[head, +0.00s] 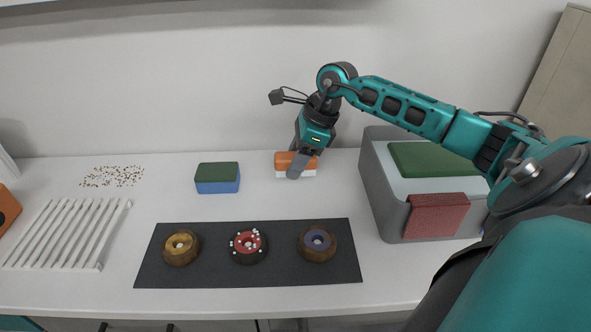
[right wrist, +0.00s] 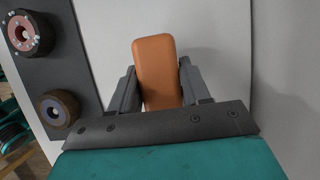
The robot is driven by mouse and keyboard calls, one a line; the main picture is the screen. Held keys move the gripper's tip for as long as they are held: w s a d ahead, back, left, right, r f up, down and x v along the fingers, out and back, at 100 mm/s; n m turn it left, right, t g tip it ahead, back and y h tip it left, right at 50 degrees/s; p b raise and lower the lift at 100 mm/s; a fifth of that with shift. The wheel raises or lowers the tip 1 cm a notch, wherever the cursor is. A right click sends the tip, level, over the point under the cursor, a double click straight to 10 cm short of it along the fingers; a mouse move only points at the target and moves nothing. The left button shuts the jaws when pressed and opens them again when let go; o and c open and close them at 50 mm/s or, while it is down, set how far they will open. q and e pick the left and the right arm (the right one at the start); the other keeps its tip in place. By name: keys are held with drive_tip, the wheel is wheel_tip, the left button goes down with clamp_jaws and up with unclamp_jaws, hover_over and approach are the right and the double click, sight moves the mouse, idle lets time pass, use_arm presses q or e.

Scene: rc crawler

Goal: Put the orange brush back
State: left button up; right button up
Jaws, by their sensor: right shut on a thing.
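The orange brush (head: 283,160) has an orange back above a white lower part. It is near the back edge of the table, right of the middle in the head view. My right gripper (head: 296,171) reaches down over it and is shut on it. In the right wrist view the brush (right wrist: 157,70) sits between the two fingers of my right gripper (right wrist: 158,88). Whether its underside touches the table I cannot tell. My left gripper is not in view.
A blue block with a green top (head: 217,179) stands to the left. A dark mat (head: 205,271) in front bears three wheels. A grey bin (head: 392,212) with a green pad and a red pad stands right. A white slatted rack (head: 75,235) and brown specks (head: 112,176) lie left.

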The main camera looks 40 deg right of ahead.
drive_tip(key=shift+f, duration=1.6)
drive_tip(key=o, duration=1)
drive_tip(key=shift+r, duration=0.1)
drive_tip(key=v, duration=1.2)
drive_tip(key=shift+a+r, duration=0.1)
